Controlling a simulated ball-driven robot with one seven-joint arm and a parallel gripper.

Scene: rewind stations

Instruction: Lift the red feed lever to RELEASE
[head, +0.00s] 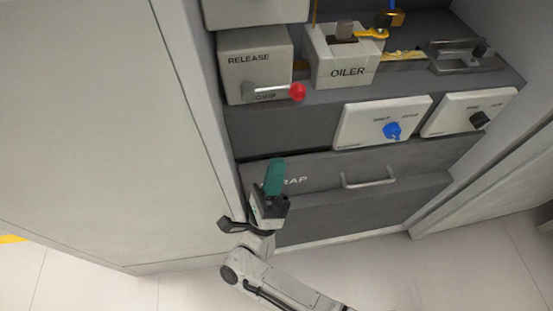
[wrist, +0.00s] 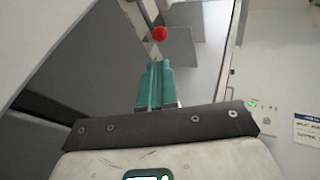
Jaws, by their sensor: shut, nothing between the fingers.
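The feed lever is a grey rod ending in a red knob (head: 297,91). It sits on the front of a grey box (head: 258,62) marked RELEASE above and GRIP below. The rod points right, close to level, beside the lower word. In the wrist view the red knob (wrist: 159,34) shows just beyond the fingertips. My gripper (head: 275,165) has teal fingers, shut and empty. It is below the lever box, in front of the drawer, and apart from the knob. The closed teal fingers (wrist: 155,75) also show in the wrist view.
An OILER box (head: 345,60) stands right of the lever box. Panels with a blue knob (head: 392,131) and a black knob (head: 479,120) are further right. A drawer with a handle (head: 369,178) is below. A tall grey panel (head: 110,120) closes off the left.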

